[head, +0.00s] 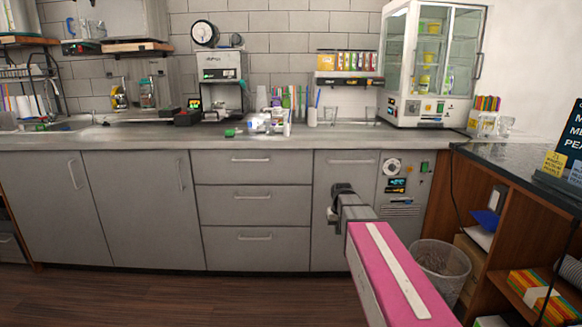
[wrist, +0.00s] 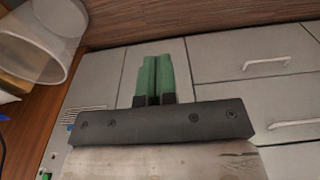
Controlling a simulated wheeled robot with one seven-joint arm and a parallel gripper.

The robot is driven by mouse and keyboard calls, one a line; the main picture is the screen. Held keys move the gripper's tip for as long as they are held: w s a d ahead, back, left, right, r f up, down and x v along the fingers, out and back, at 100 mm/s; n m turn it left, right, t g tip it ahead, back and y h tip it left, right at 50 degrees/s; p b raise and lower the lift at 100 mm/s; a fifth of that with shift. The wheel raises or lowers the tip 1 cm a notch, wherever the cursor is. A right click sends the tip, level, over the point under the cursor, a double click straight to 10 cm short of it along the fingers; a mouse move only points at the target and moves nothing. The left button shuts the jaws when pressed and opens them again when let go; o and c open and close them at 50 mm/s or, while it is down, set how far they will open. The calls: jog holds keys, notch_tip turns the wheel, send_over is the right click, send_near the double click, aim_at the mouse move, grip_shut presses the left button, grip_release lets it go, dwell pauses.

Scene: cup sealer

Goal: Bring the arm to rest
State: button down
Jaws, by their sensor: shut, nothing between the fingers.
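My gripper (wrist: 154,62) shows in the wrist view with its two green fingers shut side by side and nothing between them. In the head view my pink and grey arm (head: 388,272) reaches up from the bottom edge toward the grey cabinets. Its dark wrist end is in front of the cabinet door right of the drawers, below the counter. The fingertips cannot be made out in the head view. The cup sealer (head: 222,66) stands on the counter, apart from my arm.
The grey counter (head: 130,140) runs along the wall with small items near the sealer. A glass-door display case (head: 432,60) stands at its right. A mesh bin (head: 440,268) is on the floor beside my arm, near a wooden shelf unit (head: 528,222). Floor at left is clear.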

jog(key=s+f, duration=0.5)
jog(key=s, duration=0.5)
jog(key=s+f, duration=0.5)
jog(key=s, duration=0.4)
jog(key=shift+s+f+g, duration=0.25)
jog(key=shift+s+g, duration=0.15)
